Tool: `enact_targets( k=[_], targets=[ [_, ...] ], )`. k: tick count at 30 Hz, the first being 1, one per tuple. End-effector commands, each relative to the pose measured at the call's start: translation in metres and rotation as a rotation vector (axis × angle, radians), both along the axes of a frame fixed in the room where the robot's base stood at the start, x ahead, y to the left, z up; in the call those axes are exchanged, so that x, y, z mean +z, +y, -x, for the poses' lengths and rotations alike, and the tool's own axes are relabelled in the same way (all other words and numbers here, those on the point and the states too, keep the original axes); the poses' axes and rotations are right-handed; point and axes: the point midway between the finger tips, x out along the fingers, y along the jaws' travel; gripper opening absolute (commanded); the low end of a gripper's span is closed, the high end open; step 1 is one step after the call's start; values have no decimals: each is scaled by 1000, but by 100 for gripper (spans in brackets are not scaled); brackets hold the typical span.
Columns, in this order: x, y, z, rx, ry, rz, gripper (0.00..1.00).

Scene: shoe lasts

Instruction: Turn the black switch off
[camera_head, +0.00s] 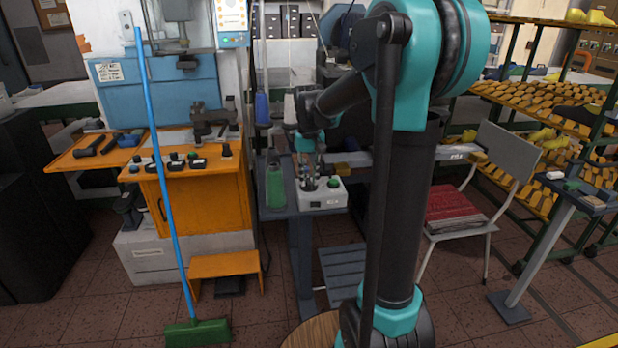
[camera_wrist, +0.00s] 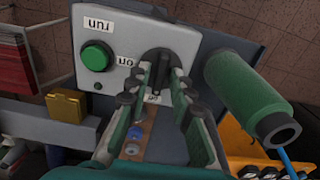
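The black switch (camera_wrist: 165,62) is a dark round rotary knob on a light grey control box (camera_wrist: 125,35) in the wrist view. Its raised grip points toward my gripper. My gripper (camera_wrist: 163,75) has its two fingers apart, one on each side of the grip. I cannot tell whether they touch it. The fingers partly hide the labels beside the knob. In the head view my gripper (camera_head: 309,180) is at the control box (camera_head: 325,200), which sits on a grey bench, and covers the switch there.
A green button (camera_wrist: 95,56) sits beside the switch on the same panel. A green spool or bottle (camera_wrist: 245,95) stands close to my gripper, also seen in the head view (camera_head: 275,186). A yellow block (camera_wrist: 67,105) lies on the bench's other side. An orange cabinet (camera_head: 205,205) stands to the left.

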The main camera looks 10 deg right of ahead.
Motion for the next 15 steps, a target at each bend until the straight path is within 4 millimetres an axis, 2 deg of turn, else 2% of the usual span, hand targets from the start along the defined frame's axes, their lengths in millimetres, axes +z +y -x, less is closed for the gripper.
enact_targets(
  k=[10, 15],
  targets=[
    [1, 0, 0, -1, 1, 0, 30],
    [16, 0, 0, -1, 1, 0, 30]
  ],
)
